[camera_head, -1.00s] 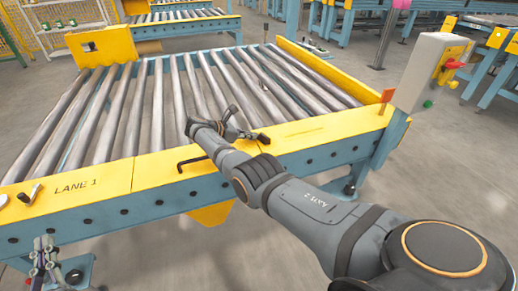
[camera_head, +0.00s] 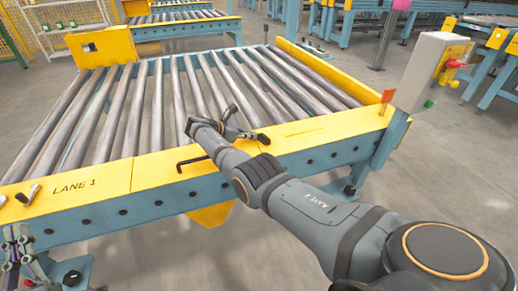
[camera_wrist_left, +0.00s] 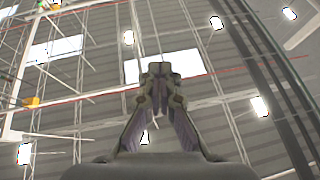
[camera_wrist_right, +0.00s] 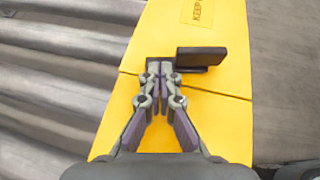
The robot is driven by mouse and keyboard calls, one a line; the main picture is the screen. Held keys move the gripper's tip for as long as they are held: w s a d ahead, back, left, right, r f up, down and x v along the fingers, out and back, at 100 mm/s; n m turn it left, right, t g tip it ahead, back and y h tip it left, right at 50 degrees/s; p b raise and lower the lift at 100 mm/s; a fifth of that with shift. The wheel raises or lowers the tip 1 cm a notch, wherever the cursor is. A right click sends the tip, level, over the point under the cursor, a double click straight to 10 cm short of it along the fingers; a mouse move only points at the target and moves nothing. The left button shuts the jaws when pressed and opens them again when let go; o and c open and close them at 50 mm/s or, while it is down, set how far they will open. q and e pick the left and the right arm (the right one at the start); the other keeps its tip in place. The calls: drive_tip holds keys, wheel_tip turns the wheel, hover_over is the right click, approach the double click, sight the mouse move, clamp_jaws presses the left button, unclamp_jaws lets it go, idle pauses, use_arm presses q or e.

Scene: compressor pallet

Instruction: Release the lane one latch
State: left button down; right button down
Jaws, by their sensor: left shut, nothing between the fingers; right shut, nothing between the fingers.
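The lane one latch, a small dark handle with a pale metallic end (camera_head: 29,194), sits on the yellow rail left of the "LANE 1" lettering (camera_head: 75,187). My left gripper (camera_head: 17,234) is shut and empty at the lower left, in front of the rail, below the latch in the picture. It looks apart from the latch. In the left wrist view its fingers (camera_wrist_left: 160,70) point at the ceiling and no latch shows. My right gripper (camera_wrist_right: 160,64) is shut and empty over the yellow rail, close beside a black handle (camera_wrist_right: 201,57); whether they touch is unclear.
A roller conveyor (camera_head: 150,105) fills the middle behind the yellow front rail (camera_head: 160,170). A bent black handle (camera_head: 191,163) sits on the rail's middle. A control box (camera_head: 424,75) with a red knob and green button stands at right. My right arm crosses the lower right.

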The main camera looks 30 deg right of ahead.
use_arm(q)
drive_tip(key=shift+s+r+t, duration=0.25)
drive_tip(key=shift+r+t, duration=0.25)
drive_tip(key=shift+r, duration=0.3)
drive_tip(key=shift+s+r, duration=0.25)
drive_tip(key=shift+r, duration=0.15)
use_arm(e)
drive_tip(key=shift+d, duration=0.1)
use_arm(q)
drive_tip(key=shift+s+r+t+h, duration=0.2)
drive_tip(key=shift+r+t+h, duration=0.1)
drive_tip(key=shift+r+t, duration=0.1)
use_arm(e)
drive_tip(key=shift+w, duration=0.1)
use_arm(q)
drive_tip(key=shift+r, duration=0.15)
drive_tip(key=shift+s+r+t, duration=0.2)
drive_tip(key=shift+r+t, duration=0.1)
drive_tip(key=shift+r, duration=0.1)
drive_tip(key=shift+b, duration=0.3)
drive_tip(key=shift+s+d+r+m+t+h, duration=0.1)
drive_tip(key=shift+s+r+m+t+h, duration=0.15)
drive_tip(key=shift+s+r, duration=0.3)
drive_tip(key=shift+s+r+m+t+h, duration=0.15)
drive_tip(key=shift+s+r+t, duration=0.2)
drive_tip(key=shift+r, duration=0.35)
use_arm(e)
drive_tip(key=shift+d, duration=0.15)
idle(1.1)
